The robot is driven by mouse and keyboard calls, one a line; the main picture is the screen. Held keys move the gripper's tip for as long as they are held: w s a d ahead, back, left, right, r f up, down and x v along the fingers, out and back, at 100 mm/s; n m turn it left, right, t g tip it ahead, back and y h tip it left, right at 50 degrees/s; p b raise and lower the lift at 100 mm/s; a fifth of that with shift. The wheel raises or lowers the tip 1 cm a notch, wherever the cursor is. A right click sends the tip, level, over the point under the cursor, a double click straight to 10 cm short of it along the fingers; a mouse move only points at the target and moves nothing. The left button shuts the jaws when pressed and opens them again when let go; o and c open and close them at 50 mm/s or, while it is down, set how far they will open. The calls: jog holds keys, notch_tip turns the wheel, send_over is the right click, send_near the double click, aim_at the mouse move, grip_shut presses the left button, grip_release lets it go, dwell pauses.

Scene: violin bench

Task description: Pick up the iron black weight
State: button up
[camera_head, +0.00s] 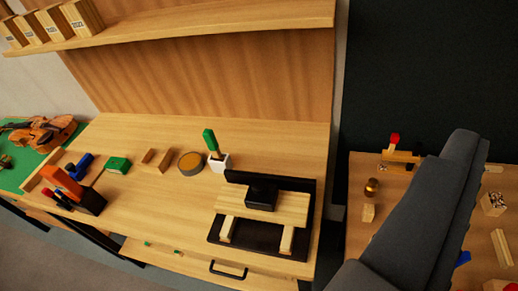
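A small black block (262,195), which looks like the iron black weight, sits on a light wooden board (290,207). The board rests on two wooden strips over a black base with a raised black back edge (303,186), near the right end of the workbench. The weight's top and front show, and nothing covers it. A large dark grey part at the right looks like my own arm. It lies well to the right of the weight, and no gripper fingertips show.
On the workbench (140,217) are a white pot with a green-handled tool (210,140), a round tin (191,163), small wood blocks, a green box (118,165) and a black tool holder (91,203). A violin (42,132) lies far left. A shelf (200,27) hangs above.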

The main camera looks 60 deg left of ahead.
jog(key=w+a+f+n+y, duration=0.1)
jog(key=w+a+f, duration=0.25)
jog(key=f, duration=0.25)
jog(key=w+a+f, duration=0.2)
jog(key=a+f, duration=0.3)
jog(key=f, duration=0.1)
jog(key=n+g+y+b, duration=0.2)
jog(key=n+g+y, duration=0.1)
jog(key=n+y, duration=0.25)
send_near(261, 204)
jog(key=shift+m+y, duration=0.25)
jog(key=shift+m, duration=0.1)
jog(key=b+x, duration=0.1)
jog(key=x, duration=0.8)
jog(key=shift+w+f, duration=0.15)
jog(key=shift+s+a+b+x, duration=0.15)
jog(key=shift+b+x, duration=0.3)
jog(key=shift+x, duration=0.6)
jog(key=shift+s+a+b+x, duration=0.15)
jog(key=shift+b+x, duration=0.3)
jog(key=shift+x, duration=0.6)
jog(key=shift+w+a+f, duration=0.2)
jog(key=shift+w+a, duration=0.1)
jog(key=shift+w, duration=0.3)
jog(key=c, duration=1.8)
jog(key=shift+c, duration=0.6)
jog(key=shift+r, duration=0.15)
